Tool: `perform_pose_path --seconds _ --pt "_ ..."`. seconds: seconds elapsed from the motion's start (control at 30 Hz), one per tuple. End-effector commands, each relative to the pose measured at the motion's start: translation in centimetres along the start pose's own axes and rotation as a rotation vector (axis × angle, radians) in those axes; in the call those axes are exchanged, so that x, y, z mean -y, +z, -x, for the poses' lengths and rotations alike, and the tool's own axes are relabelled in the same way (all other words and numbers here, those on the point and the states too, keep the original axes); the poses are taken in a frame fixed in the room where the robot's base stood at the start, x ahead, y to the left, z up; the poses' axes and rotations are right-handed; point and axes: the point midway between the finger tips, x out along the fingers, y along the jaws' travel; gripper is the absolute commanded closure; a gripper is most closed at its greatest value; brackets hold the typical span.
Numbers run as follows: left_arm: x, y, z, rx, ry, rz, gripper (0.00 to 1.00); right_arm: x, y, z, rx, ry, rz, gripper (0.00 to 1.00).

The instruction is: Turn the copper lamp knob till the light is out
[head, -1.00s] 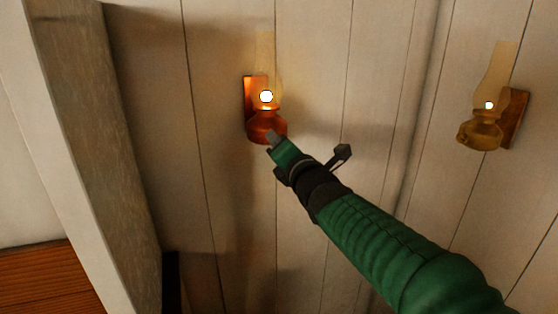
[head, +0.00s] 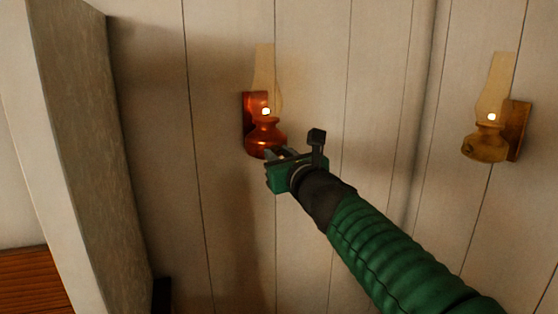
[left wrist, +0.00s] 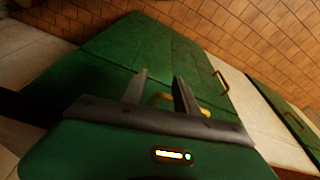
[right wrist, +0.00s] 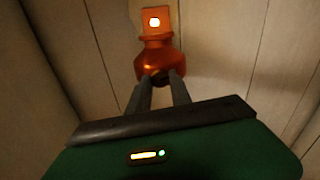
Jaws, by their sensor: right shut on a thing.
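The copper lamp (head: 265,132) hangs on the plank wall near the middle of the head view, its light still glowing in the glass chimney. In the right wrist view the copper lamp (right wrist: 155,60) is straight ahead, with a bright spot above its round base. My right gripper (head: 277,154) is at the lower front of the lamp. Its fingers are closed around the small dark knob (right wrist: 159,79), which they partly hide. My left gripper (left wrist: 161,76) is away from the lamp, its fingers apart and empty.
A second, brass-coloured lamp (head: 486,140), also lit, hangs on the wall at the right. A thick upright post (head: 85,150) stands at the left. Green cabinets (left wrist: 160,50) with brass handles lie before my left gripper. The wall around the copper lamp is clear.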

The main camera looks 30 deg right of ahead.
Motion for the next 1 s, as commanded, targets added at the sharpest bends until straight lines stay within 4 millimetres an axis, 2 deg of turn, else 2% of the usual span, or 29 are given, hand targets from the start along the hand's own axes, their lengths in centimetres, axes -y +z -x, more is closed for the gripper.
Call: perform_pose_path --seconds 1.0 --pt "0.0 0.5 -2.3 0.000 0.000 0.000 0.64 0.1 -0.4 -0.1 -0.005 0.003 0.955 1.00"
